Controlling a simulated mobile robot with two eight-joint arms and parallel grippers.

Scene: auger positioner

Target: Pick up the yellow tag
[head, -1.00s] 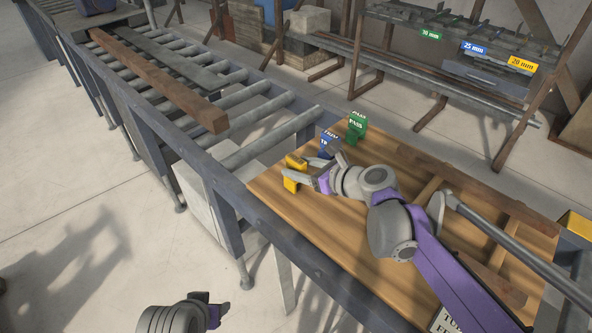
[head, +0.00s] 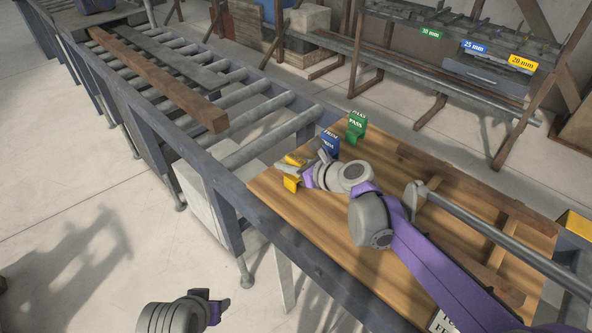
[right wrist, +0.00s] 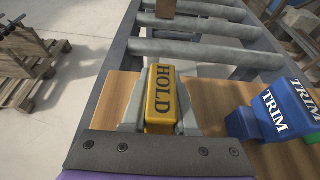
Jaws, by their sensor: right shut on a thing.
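The yellow tag (head: 291,183), marked HOLD, stands at the left corner of the wooden table top (head: 330,232). My right gripper (head: 294,172) is at the tag and shut on it. In the right wrist view the yellow tag (right wrist: 162,100) sits between the grey fingers, with its lettering facing up; I cannot tell whether its foot still touches the wood. My left gripper (head: 214,307) is at the bottom of the head view, off the table and away from the tag; its jaw state is unclear.
A blue TRIM tag (head: 329,143) stands just right of my right gripper, also in the right wrist view (right wrist: 270,113). A green PASS tag (head: 356,127) is behind it. A roller conveyor (head: 262,120) adjoins the table, carrying a long brown beam (head: 160,80). Wooden slats lie at the table's right.

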